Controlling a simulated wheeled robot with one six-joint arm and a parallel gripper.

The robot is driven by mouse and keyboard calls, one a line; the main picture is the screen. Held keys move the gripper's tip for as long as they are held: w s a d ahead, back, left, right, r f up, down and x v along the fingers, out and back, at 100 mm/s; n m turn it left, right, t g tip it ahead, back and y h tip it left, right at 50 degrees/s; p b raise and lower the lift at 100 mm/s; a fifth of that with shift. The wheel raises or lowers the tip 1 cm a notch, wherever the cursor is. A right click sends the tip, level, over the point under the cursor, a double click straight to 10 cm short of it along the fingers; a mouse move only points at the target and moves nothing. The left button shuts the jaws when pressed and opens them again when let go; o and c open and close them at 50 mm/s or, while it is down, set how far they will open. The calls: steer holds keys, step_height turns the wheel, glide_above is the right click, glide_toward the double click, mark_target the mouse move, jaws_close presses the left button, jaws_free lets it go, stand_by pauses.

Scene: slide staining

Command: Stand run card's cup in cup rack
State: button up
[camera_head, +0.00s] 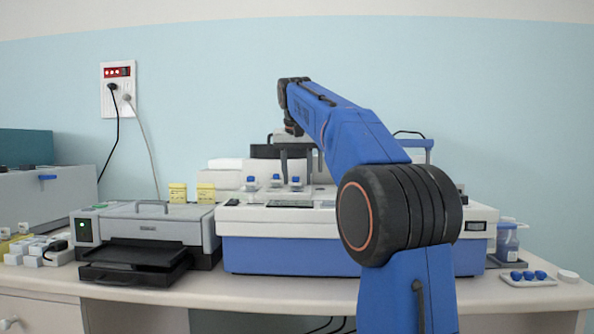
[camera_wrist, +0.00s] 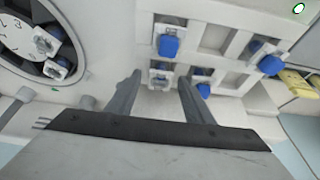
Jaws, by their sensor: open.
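A pale rack with square openings (camera_wrist: 215,37) fills the upper right of the wrist view. Several blue-topped cups are at it, among them one at the top (camera_wrist: 168,45) and one at the right (camera_wrist: 268,62). One cup (camera_wrist: 160,77) shows between the fingers of my gripper (camera_wrist: 160,82), which is open; I cannot tell whether either finger touches it. In the head view my gripper (camera_head: 297,166) points down just above the white bench machine (camera_head: 290,222), by several blue-topped cups (camera_head: 274,181). I cannot tell which cup the run card names.
A round numbered carousel (camera_wrist: 35,42) holding cups lies left in the wrist view. In the head view a grey printer (camera_head: 150,228) stands left of the machine. A white tray with several blue items (camera_head: 528,282) lies at the bench's right front, beside a bottle (camera_head: 507,243).

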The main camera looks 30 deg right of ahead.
steer(key=v, duration=1.2)
steer(key=shift+r, duration=0.45)
steer(key=shift+w, duration=0.1)
